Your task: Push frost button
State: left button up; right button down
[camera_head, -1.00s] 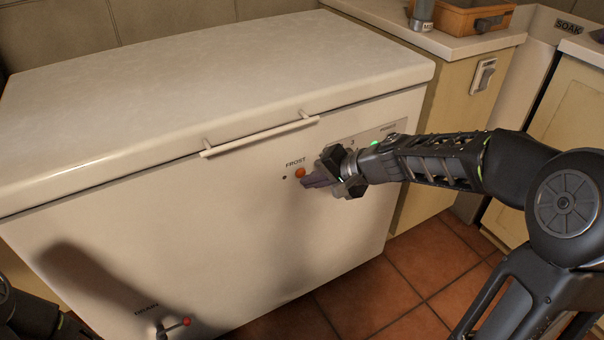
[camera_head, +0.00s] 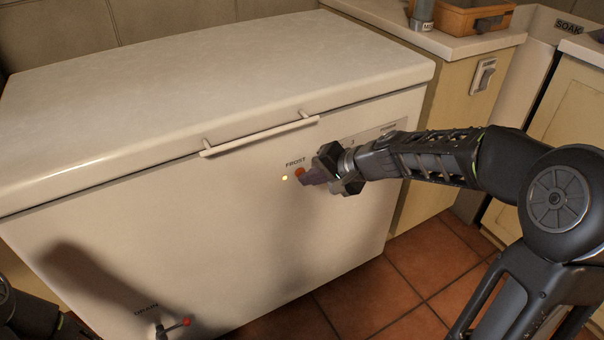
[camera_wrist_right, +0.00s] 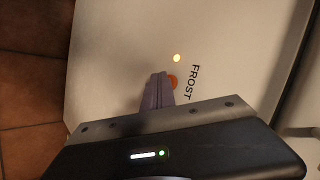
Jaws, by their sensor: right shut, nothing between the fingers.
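The orange frost button (camera_head: 299,171) is on the front of the white chest freezer (camera_head: 240,230), under the printed word FROST. A small lamp (camera_head: 285,178) left of the button glows yellow. My right gripper (camera_head: 308,179) is shut and empty, with its fingertips at the button's lower right, seemingly touching it. In the right wrist view the shut fingers (camera_wrist_right: 158,90) cover part of the button (camera_wrist_right: 172,82), and the lit lamp (camera_wrist_right: 177,58) shows beside it. My left gripper is not in view; only part of my left arm shows at the lower left.
The freezer lid is closed, with a long handle (camera_head: 260,135) above the button. A drain valve with a red knob (camera_head: 187,322) sits low on the front. A counter (camera_head: 450,40) with an orange box (camera_head: 475,17) stands at the right. The tiled floor (camera_head: 370,285) is clear.

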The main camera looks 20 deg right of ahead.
jog(key=shift+s, duration=0.5)
jog(key=s+b, duration=0.1)
jog(key=s, duration=0.5)
jog(key=shift+d, duration=0.45)
dwell(0.4)
